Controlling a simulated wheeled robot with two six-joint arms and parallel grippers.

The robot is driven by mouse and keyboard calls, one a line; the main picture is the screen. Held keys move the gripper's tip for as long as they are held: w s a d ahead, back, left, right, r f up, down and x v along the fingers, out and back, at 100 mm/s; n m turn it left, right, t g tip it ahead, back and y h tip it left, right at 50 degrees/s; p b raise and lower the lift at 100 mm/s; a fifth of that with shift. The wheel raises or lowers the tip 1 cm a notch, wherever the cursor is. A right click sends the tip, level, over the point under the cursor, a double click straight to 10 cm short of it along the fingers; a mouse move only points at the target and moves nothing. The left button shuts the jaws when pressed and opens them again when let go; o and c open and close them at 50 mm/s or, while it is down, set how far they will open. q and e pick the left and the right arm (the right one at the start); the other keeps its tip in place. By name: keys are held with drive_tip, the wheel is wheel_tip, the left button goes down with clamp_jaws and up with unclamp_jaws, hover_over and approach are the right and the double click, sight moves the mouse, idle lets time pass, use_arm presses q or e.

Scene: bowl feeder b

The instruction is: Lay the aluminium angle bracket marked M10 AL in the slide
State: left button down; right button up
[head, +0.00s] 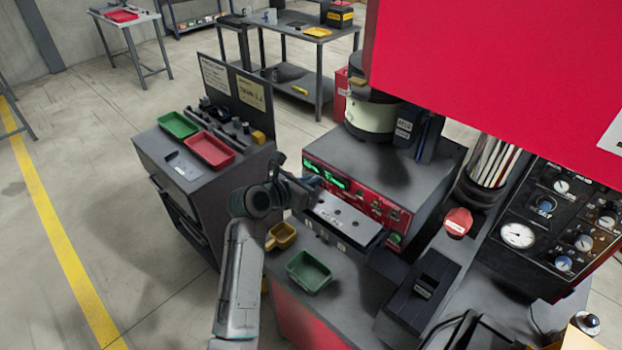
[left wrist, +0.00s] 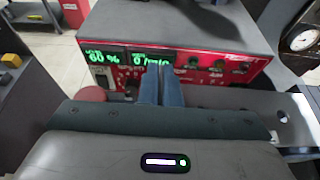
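My left gripper (head: 312,182) is in front of the feeder's control box, close to its green display. In the left wrist view its two blue fingers (left wrist: 161,84) are pressed together, with nothing visible between them. I cannot make out the bracket marked M10 AL in either view. I cannot tell for certain which part is the slide. A pale grey plate with holes (head: 345,218) sticks out below the control box, just right of the gripper; part of it shows in the left wrist view (left wrist: 245,101). My right gripper is not identifiable in these views.
The red-fronted control box (head: 350,190) stands behind the gripper. A green bin (head: 309,272) and a yellow bin (head: 281,236) sit on the bench in front. A cabinet at left carries a green tray (head: 178,125) and a red tray (head: 210,150). A large red panel (head: 500,70) blocks the upper right.

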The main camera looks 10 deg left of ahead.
use_arm(q)
drive_tip(key=shift+f, duration=0.95)
drive_tip(key=c, duration=1.6)
unclamp_jaws()
drive_tip(key=shift+o, duration=0.2)
drive_tip(key=shift+s+a, duration=0.2)
drive_tip(key=shift+s, duration=0.05)
drive_tip(key=b+v, duration=0.3)
drive_tip(key=v, duration=0.7)
drive_tip(key=shift+r, duration=0.15)
